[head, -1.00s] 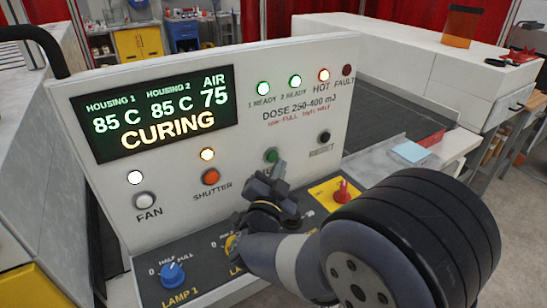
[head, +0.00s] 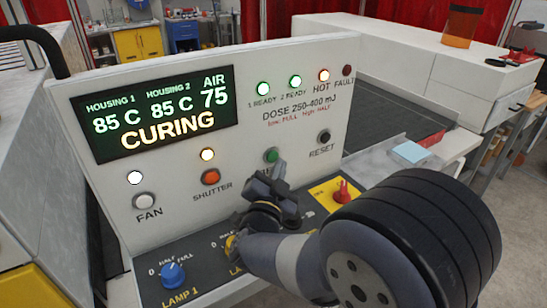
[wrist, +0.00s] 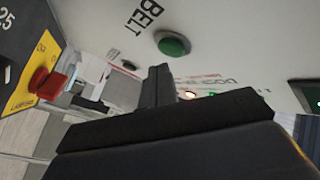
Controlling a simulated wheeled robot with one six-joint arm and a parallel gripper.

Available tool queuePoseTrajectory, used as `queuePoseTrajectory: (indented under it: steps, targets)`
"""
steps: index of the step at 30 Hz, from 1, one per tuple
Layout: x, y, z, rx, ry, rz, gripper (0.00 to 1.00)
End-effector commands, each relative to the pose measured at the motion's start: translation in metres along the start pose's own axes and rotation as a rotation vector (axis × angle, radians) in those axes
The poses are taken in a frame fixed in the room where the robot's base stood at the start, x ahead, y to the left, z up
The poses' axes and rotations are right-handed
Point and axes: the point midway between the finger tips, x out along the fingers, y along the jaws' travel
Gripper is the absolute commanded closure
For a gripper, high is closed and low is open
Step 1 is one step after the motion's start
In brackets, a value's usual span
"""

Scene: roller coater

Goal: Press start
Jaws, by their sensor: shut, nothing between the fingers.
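A green button (head: 271,155) sits on the upright face of the white control panel (head: 345,80). In the wrist view the green button (wrist: 172,43) has the word BELT printed beside it; I see no label reading start. My gripper (head: 279,168) is shut and empty, just below and in front of the green button in the head view, hiding its label. The wrist view shows the dark fingers (wrist: 157,85) near the button, apparently apart from it. The display (head: 155,113) reads CURING, 85 C, 85 C and AIR 75.
An orange shutter button (head: 211,177), a white fan button (head: 145,201) and a black reset button (head: 324,137) share the panel. A blue lamp knob (head: 173,274) and a red knob on yellow (head: 342,188) are on the lower ledge. Ready and hot lights are lit.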

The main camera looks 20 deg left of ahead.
Motion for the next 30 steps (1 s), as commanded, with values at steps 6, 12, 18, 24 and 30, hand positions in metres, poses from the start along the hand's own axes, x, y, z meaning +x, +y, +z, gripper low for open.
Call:
queuePoseTrajectory:
  steps: [6, 12, 18, 24, 30]
  targets:
    - [0.0, 0.0, 0.0, 0.0, 0.0, 0.0, 1.0]
    - [0.0, 0.0, 0.0, 0.0, 0.0, 0.0, 1.0]
    - [0.0, 0.0, 0.0, 0.0, 0.0, 0.0, 1.0]
    - [0.001, -0.0004, 0.0012, 0.0, 0.0, 0.0, 1.0]
    - [0.0055, -0.0035, 0.0046, 0.001, 0.0, 0.0, 1.0]
